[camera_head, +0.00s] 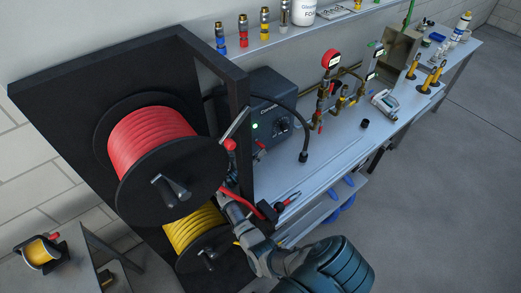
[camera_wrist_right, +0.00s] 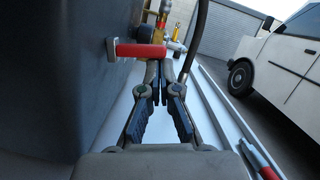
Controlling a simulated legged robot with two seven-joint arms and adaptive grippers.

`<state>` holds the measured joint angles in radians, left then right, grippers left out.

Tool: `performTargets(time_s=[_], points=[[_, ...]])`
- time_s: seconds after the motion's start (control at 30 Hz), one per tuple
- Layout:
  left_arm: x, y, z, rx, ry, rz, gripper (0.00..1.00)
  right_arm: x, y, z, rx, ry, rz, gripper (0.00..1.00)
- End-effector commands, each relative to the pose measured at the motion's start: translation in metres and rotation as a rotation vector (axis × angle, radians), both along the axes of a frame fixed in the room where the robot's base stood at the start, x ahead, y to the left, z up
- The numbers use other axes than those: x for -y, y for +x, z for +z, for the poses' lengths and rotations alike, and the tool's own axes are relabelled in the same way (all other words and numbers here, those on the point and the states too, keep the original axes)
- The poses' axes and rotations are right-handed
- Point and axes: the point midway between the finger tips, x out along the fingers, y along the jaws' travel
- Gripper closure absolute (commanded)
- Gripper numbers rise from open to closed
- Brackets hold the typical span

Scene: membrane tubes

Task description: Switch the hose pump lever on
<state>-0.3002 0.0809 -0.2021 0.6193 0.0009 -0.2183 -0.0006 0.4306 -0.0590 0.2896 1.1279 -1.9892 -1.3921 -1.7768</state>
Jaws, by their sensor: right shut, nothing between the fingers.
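The hose pump is a dark box (camera_head: 276,100) with a lit green lamp and a dial, standing on the bench by the reel frame. In the right wrist view a red lever (camera_wrist_right: 140,51) sticks out sideways from a metal bracket on the dark box wall at left. My right gripper (camera_wrist_right: 166,64) is shut and empty, its fingertips close to the free end of the red grip; contact cannot be told. In the head view my right gripper (camera_head: 226,193) is by the reels, its tips hard to make out. My left gripper is not in view.
A red hose reel (camera_head: 150,140) and a yellow one (camera_head: 200,228) sit in a black frame (camera_head: 60,110) at left. A black hose (camera_head: 303,140) arches from the pump. Gauges and fittings (camera_head: 333,85) stand farther right.

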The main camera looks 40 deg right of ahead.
Motion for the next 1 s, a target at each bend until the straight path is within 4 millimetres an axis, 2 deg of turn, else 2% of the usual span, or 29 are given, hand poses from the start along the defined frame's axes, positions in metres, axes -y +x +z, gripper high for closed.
performTargets(time_s=[0.03,0.13,0.37,0.7,0.83,1.0], points=[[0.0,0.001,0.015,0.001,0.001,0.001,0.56,0.001,-0.001,0.009,-0.031,0.002,0.0,1.0],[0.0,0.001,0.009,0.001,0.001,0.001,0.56,0.001,0.0,0.002,-0.036,0.004,-0.001,1.0],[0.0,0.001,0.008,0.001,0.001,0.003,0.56,-0.005,0.0,0.0,-0.035,0.005,0.001,1.0],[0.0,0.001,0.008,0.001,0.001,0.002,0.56,-0.058,0.002,-0.012,-0.036,0.005,0.002,1.0],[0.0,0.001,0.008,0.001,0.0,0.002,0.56,-0.071,0.002,-0.014,-0.036,0.002,0.001,1.0],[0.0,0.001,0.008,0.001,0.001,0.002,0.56,-0.076,0.002,-0.015,-0.036,0.002,0.0,1.0]])
